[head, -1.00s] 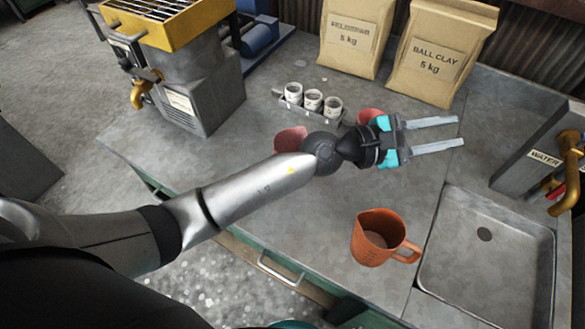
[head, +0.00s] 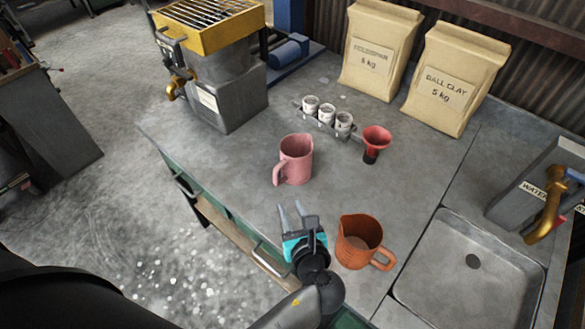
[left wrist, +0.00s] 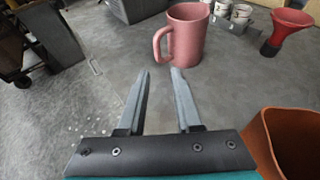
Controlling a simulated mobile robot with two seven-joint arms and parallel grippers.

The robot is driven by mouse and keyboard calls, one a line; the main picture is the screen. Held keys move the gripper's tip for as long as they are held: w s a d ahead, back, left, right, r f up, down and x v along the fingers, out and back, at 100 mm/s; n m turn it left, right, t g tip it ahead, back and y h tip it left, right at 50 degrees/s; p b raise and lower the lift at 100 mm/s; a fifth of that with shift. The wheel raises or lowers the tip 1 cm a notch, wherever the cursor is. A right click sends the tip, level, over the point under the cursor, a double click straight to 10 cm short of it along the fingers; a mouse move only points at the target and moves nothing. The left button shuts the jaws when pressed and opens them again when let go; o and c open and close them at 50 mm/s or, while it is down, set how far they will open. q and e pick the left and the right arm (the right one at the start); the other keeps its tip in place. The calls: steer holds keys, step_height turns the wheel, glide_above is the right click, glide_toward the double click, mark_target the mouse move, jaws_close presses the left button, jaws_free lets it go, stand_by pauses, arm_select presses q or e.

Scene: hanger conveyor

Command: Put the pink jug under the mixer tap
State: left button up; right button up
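The pink jug (head: 296,158) stands upright on the grey bench, its handle towards the lower left. It also shows in the left wrist view (left wrist: 188,36), beyond my fingertips, with the handle on its left. My left gripper (head: 290,206) is open and empty, apart from the jug, on its near side. In the left wrist view its two fingers (left wrist: 160,72) are spread with nothing between them. The mixer (head: 228,92) with a yellow grated top stands at the back left. Its brass mixer tap (head: 178,88) sticks out on the left side. My right gripper is not in view.
An orange jug (head: 358,241) stands close to the right of my left gripper. A red funnel (head: 374,146) and a rack of small white cups (head: 327,115) stand behind the pink jug. A sink (head: 480,262) and water tap (head: 545,212) are at right. Bench between jug and mixer is clear.

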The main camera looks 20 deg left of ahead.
arm_select(q)
steer(key=b, duration=0.6)
glide_toward(276, 178)
steer(key=x, duration=0.4)
steer(key=shift+w+f, duration=0.2)
steer(key=shift+f, duration=0.3)
steer(key=shift+w+a+b, duration=0.35)
steer(key=shift+w+a, duration=0.05)
steer(key=shift+w, duration=0.05)
steer(key=b+x, duration=0.4)
steer(key=x, duration=0.1)
steer(key=shift+r, duration=0.2)
jaws_close()
